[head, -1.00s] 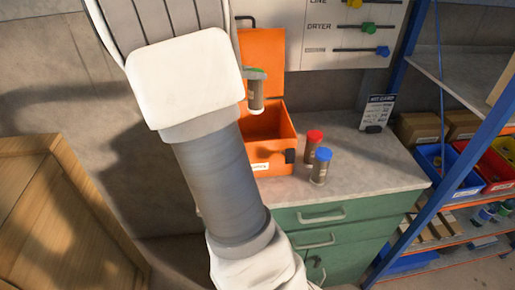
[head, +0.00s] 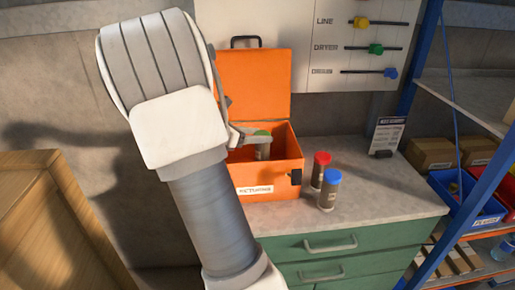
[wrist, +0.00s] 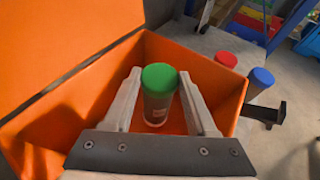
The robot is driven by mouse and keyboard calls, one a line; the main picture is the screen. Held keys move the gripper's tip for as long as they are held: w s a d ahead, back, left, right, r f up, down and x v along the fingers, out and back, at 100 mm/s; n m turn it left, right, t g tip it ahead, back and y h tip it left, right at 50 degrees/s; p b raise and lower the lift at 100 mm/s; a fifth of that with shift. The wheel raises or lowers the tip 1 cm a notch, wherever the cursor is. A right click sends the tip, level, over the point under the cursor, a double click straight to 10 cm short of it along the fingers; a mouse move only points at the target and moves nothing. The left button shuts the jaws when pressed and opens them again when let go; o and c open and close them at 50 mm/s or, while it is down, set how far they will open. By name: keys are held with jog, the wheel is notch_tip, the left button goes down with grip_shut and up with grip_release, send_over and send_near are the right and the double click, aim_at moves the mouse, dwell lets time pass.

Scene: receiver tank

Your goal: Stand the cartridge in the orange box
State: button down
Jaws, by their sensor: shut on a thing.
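The green-capped cartridge (head: 263,150) is upright inside the open orange box (head: 270,180), below the level of its rim. It also shows in the wrist view (wrist: 158,100), with its clear body between the two pale fingers. My gripper (head: 252,134) is shut on this cartridge, and its fingers reach down into the box (wrist: 222,92). I cannot tell whether the cartridge's base touches the box floor. The box lid stands open at the back.
A red-capped cartridge (head: 320,168) and a blue-capped cartridge (head: 329,189) stand on the grey counter (head: 385,182), right of the box. A small sign (head: 385,135) stands behind them. A wooden crate (head: 60,225) is at left, and a blue-framed shelf (head: 425,70) at right.

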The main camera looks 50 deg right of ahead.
aim_at(256, 145)
jog(key=shift+f, duration=1.6)
jog(key=shift+f+b, duration=0.2)
jog(key=shift+b, duration=0.2)
jog(key=shift+c, duration=1)
grip_release()
jog(key=shift+r, duration=0.1)
